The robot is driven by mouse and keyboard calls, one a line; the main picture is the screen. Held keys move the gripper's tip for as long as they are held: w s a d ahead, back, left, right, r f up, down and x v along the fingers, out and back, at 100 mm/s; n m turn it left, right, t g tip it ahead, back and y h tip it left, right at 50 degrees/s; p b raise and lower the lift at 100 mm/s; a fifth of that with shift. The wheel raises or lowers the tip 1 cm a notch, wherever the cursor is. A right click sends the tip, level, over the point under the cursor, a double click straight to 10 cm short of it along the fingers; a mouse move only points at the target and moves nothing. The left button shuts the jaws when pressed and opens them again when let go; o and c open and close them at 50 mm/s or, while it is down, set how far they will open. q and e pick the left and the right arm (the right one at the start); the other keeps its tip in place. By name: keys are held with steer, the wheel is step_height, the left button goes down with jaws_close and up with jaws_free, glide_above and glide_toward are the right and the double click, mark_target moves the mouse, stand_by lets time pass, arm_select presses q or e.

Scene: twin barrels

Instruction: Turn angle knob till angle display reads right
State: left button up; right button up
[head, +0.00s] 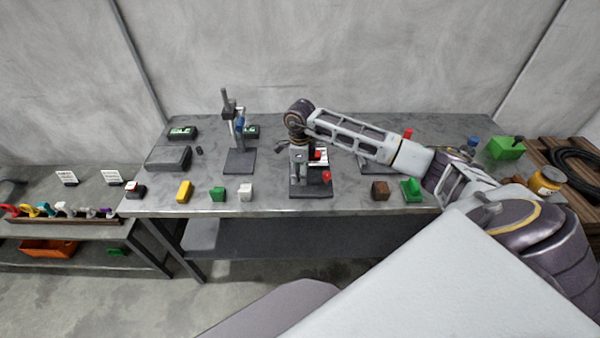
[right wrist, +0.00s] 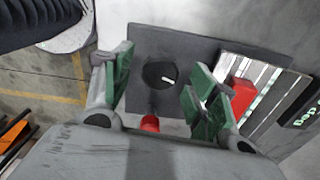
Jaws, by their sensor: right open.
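In the right wrist view a round black knob (right wrist: 160,75) with a white pointer mark sits on a dark grey plate (right wrist: 197,47). My right gripper (right wrist: 162,78) is open, with its green-padded fingers to either side of the knob and apart from it. A black display (right wrist: 298,108) with green characters ending in "deg" is at the right edge, partly cut off, so its number cannot be read. In the head view my right gripper (head: 298,150) is over the middle device on the table, and the knob is hidden there. My left gripper is not in view.
Red parts (right wrist: 242,88) and light bars stand beside the knob plate. On the table (head: 280,203) are a stand (head: 240,160), a dark grey box (head: 168,158), and yellow (head: 184,191), green (head: 217,194) and white (head: 245,192) blocks along the front.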

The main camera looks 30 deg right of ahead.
step_height(320, 180, up, 11)
stand_by(0.6)
steer(key=shift+r, duration=0.1)
stand_by(0.4)
